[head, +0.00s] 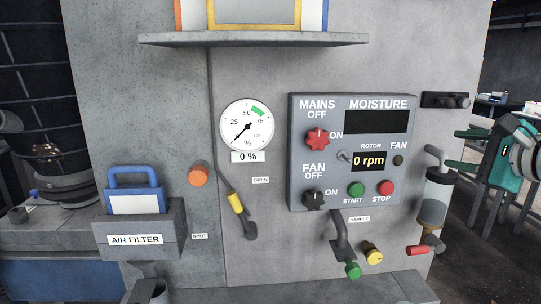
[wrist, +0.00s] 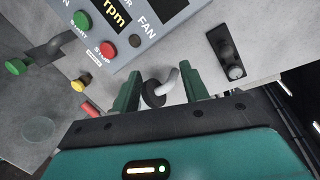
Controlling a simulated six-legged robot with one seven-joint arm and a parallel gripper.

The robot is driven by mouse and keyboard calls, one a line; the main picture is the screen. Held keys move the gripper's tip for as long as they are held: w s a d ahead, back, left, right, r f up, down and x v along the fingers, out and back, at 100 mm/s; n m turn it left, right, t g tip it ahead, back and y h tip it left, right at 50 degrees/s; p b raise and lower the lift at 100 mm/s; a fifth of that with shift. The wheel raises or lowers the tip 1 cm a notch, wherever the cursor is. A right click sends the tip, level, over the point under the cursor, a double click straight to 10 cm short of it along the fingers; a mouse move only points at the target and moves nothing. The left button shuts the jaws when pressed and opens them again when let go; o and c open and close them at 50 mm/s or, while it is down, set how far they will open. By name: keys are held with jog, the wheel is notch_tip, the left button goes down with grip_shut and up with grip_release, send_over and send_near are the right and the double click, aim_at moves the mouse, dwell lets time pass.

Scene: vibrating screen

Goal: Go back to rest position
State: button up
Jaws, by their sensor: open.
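My gripper (head: 462,151) is at the right edge of the head view, with its green fingers apart and pointing left toward the wall. In the wrist view the two fingers (wrist: 160,86) are spread, with nothing seen held between them. A bent grey pipe (wrist: 171,84) shows between and beyond the fingers; I cannot tell how far away it is. The same pipe tops a clear cylinder (head: 433,203) in the head view, left of my gripper.
The control panel (head: 328,188) is on the wall, its rotor display reading 0 rpm. A round gauge (head: 247,124) reads 0 %. A shelf (head: 250,40) juts out above. An air filter box (head: 140,240) is at left. A yellow-gripped lever (head: 236,203) hangs below the gauge. Open floor shows at right.

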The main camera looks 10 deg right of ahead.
jog(key=a+f+n+g+y, duration=0.1)
jog(key=a+f+n+g, duration=0.2)
jog(key=a+f+n, duration=0.5)
jog(key=a+f+n+g+y, duration=0.25)
jog(key=a+f, duration=0.35)
jog(key=a, duration=0.6)
jog(key=s+a+f+n+g+h, duration=0.4)
jog(key=s+a+f+n, duration=0.6)
jog(key=f+n, duration=0.2)
jog(key=shift+a+f, duration=0.4)
jog(key=shift+f, duration=0.55)
jog(key=shift+s+h, duration=0.1)
jog(key=shift+h, duration=0.15)
